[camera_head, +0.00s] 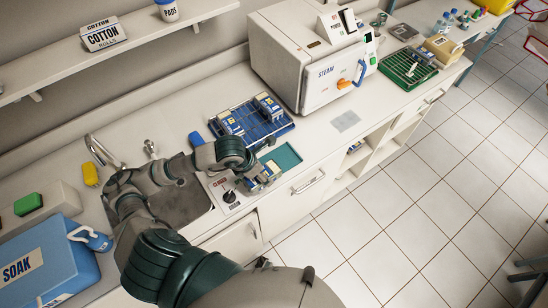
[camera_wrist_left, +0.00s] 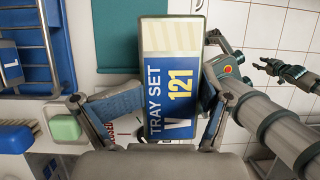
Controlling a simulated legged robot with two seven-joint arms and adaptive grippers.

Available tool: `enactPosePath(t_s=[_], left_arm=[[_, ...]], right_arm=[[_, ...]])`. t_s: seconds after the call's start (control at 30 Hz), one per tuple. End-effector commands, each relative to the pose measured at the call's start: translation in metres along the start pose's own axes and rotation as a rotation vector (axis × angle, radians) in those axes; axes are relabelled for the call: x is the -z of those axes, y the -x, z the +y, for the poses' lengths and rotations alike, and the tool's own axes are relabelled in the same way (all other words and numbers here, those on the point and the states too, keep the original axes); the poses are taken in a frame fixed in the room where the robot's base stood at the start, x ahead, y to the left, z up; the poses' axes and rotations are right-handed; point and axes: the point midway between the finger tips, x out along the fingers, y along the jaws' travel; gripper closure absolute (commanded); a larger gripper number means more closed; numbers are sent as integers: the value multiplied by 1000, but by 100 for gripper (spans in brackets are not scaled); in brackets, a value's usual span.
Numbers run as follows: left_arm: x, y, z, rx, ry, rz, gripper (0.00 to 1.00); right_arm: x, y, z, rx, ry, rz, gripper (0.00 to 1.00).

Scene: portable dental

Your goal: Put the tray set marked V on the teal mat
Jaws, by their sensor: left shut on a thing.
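My left gripper (camera_head: 262,178) is shut on a tray set (camera_head: 270,172) at the front of the counter. In the left wrist view, the tray set (camera_wrist_left: 170,80) fills the space between the fingers (camera_wrist_left: 150,110); its blue and cream label reads TRAY SET V 121. The teal mat (camera_head: 287,156) lies flat on the counter just beyond the held tray set in the head view, and shows at the upper left in the wrist view (camera_wrist_left: 117,42). My right gripper (camera_wrist_left: 288,74) shows at the right of the wrist view, with fingers spread and nothing seen in them.
A blue rack (camera_head: 272,133) with other tray sets stands behind the mat. The white steam sterilizer (camera_head: 305,65) is at the back. A control panel (camera_head: 226,190) and the sink (camera_head: 180,203) lie left of the gripper. Counter right of the mat is mostly clear.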

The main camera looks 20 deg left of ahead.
Motion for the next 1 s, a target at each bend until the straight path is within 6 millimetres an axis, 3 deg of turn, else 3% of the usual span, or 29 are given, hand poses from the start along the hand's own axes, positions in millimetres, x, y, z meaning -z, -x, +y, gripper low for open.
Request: enactPosePath(t_s=[0.2, 0.4, 0.57, 0.77, 0.8, 0.93, 0.97, 1.0], left_arm=[[-48, -19, 32, 0, 2, -3, 69], [-72, -33, 49, 1, 0, -1, 68], [-71, -42, 52, 1, -2, 2, 69], [-60, -67, 52, 2, -1, 2, 69], [-60, -68, 53, 1, -1, 1, 75], [-60, -69, 53, -1, -2, 0, 76], [-60, -70, 53, 0, -2, 2, 20], [-60, -70, 53, 0, -2, 2, 10]], right_arm=[[-14, 9, 0, 0, 3, 0, 60], [-14, 13, 1, 0, 3, 0, 60], [-13, 14, 1, -1, 3, 1, 60], [-12, 18, 1, -1, 3, 1, 60], [-12, 18, 1, -1, 3, 1, 60], [-12, 17, 1, -1, 2, 1, 60], [-12, 17, 1, -1, 2, 0, 60], [-12, 17, 1, -1, 2, 0, 60]])
